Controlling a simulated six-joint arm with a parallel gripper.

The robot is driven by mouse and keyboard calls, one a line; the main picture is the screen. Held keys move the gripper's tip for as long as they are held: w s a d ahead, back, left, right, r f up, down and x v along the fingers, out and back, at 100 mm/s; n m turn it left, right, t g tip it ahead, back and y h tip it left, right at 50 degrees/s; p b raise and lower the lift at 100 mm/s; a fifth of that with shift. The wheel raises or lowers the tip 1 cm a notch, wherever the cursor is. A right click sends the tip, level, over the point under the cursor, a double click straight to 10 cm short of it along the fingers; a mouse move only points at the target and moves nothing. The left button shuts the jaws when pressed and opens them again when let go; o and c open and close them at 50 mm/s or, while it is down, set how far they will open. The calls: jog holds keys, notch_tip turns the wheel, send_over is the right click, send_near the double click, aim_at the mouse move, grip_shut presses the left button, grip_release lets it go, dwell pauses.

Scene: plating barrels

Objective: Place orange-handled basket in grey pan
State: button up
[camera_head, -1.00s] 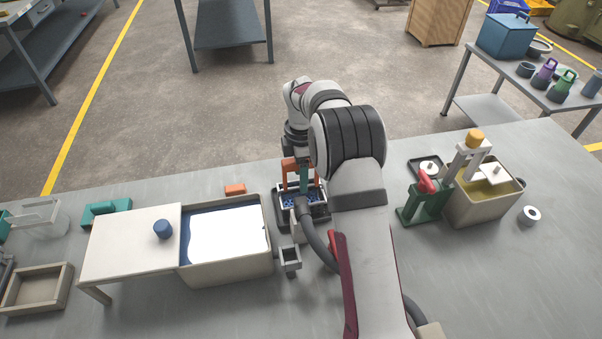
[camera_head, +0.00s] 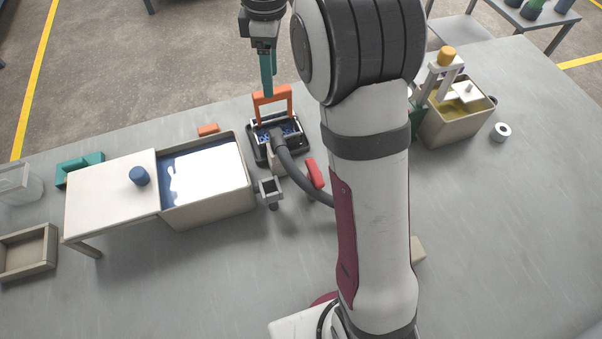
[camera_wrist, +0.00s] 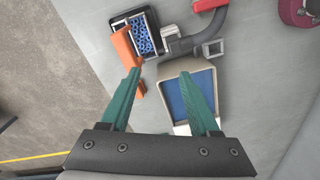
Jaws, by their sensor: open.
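The basket with the orange handle (camera_head: 272,95) stands upright on a dark tray (camera_head: 256,158) behind the middle of the bench, with blue pieces inside. Its handle (camera_wrist: 125,48) and blue contents (camera_wrist: 143,34) also show in the wrist view. The dark tray may be the grey pan; I cannot tell for certain. My gripper (camera_wrist: 160,73) has two teal fingers, spread open with nothing between them. In the head view my gripper (camera_head: 268,75) is just above the handle, its fingers pointing down. Whether a finger touches the handle is unclear.
A tank of blue liquid (camera_head: 250,205) stands left of the basket, beside a beige platform (camera_head: 105,205) with a blue knob. A grey hose (camera_head: 300,178) and a red-handled part (camera_head: 315,173) are close by on the right. A yellow-liquid tank (camera_head: 455,135) stands further right.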

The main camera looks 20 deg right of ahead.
jog(key=s+a+r+m, duration=0.2)
jog(key=s+m, duration=0.7)
jog(key=s, duration=0.7)
jog(key=s+a+f+m, duration=0.1)
jog(key=s+f+m, duration=0.2)
jog(key=s+m, duration=0.2)
jog(key=s+a+f+m+y, duration=0.1)
jog(key=s+f+m, duration=0.2)
jog(key=s, duration=0.7)
jog(key=shift+s+a+m, duration=0.15)
jog(key=shift+s+m, duration=0.05)
jog(key=shift+m, duration=0.8)
